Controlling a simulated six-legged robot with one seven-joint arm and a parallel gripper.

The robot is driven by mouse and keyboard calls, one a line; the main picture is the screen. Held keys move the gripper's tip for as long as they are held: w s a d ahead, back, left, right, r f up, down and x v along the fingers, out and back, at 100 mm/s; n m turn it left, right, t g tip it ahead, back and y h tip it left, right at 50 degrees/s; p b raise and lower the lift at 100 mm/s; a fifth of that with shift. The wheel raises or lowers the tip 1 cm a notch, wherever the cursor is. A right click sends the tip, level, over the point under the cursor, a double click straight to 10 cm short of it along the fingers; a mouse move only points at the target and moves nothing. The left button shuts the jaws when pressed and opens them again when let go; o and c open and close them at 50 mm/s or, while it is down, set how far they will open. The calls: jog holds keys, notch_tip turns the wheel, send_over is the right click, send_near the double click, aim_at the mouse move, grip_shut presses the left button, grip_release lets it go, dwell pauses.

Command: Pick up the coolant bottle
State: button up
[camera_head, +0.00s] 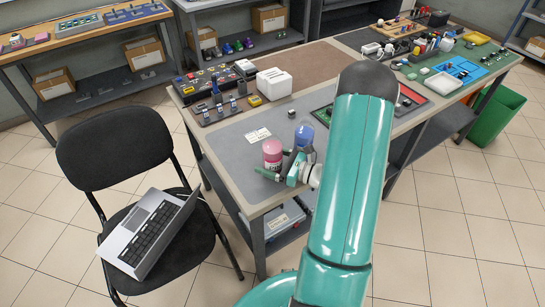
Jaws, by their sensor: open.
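A pink bottle (272,151) with a lighter cap stands upright near the front corner of the workbench. A blue, see-through bottle or jug (304,135) stands just behind and to the right of it. No label shows which of the two is the coolant bottle. My gripper (277,168) is low over the bench at the front side of the pink bottle, open. One finger reaches left below the bottle, the other is at its right. The bottle's lower part is partly hidden, and I cannot tell whether the fingers touch it.
A control panel (215,90) and a white box (273,83) stand behind. A chair with a laptop (152,230) is at left, a green bin (497,115) at right.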

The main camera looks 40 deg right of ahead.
jog(key=shift+w+a, duration=0.2)
jog(key=shift+w, duration=0.2)
jog(key=c, duration=1.2)
jog(key=shift+o, duration=0.2)
jog(key=shift+r, duration=0.15)
